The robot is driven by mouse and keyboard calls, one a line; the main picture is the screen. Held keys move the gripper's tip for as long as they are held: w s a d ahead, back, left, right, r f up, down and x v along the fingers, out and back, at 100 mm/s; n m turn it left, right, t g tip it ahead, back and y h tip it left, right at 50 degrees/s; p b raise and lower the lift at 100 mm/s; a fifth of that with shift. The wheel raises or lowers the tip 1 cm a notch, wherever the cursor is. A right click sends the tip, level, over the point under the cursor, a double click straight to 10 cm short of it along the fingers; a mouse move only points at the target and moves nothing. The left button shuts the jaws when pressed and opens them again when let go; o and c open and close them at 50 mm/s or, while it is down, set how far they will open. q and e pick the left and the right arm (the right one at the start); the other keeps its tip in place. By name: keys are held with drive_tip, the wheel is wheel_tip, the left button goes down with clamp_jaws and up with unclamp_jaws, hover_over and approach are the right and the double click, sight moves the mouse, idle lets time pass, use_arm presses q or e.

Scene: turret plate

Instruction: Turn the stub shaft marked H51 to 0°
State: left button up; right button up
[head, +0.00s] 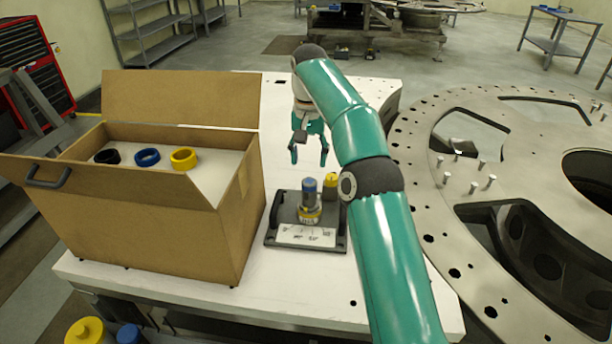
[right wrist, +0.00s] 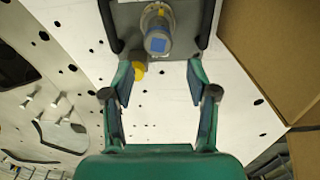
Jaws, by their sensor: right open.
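A stub shaft (head: 309,194) with a blue top, a grey body and a yellowish ring at its foot stands upright on a dark base plate (head: 277,236). A white label with dark marks lies on the plate's front; I cannot read H51. A yellow-topped part (head: 331,181) stands just right of the shaft. My right gripper (head: 309,152) is open and empty, behind and above the shaft. In the right wrist view the blue-topped shaft (right wrist: 158,38) lies ahead of the open fingers (right wrist: 160,80), roughly centred and apart from them. My left gripper is not in view.
An open cardboard box (head: 165,228) with black, blue and yellow rings (head: 184,158) stands left on the white table (head: 210,292). A large perforated metal ring plate (head: 440,230) with several upright pins lies right. My right arm crosses the table's right side. Table in front of the base plate is clear.

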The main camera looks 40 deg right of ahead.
sight(309, 181)
wheel_tip(309, 181, down, 5)
drive_tip(key=shift+s+f+b, duration=0.1)
drive_tip(key=shift+b, duration=0.85)
drive_tip(key=shift+f+b, duration=0.8)
drive_tip(key=shift+f, duration=0.5)
drive_tip(key=c, duration=0.9)
drive_tip(key=shift+s+r+m+p, duration=0.15)
drive_tip(key=shift+m+p, duration=0.35)
drive_tip(key=shift+m, duration=0.7)
drive_tip(key=m, duration=0.2)
drive_tip(key=shift+m+p, duration=0.3)
drive_tip(key=shift+p, duration=0.05)
drive_tip(key=shift+m, duration=0.6)
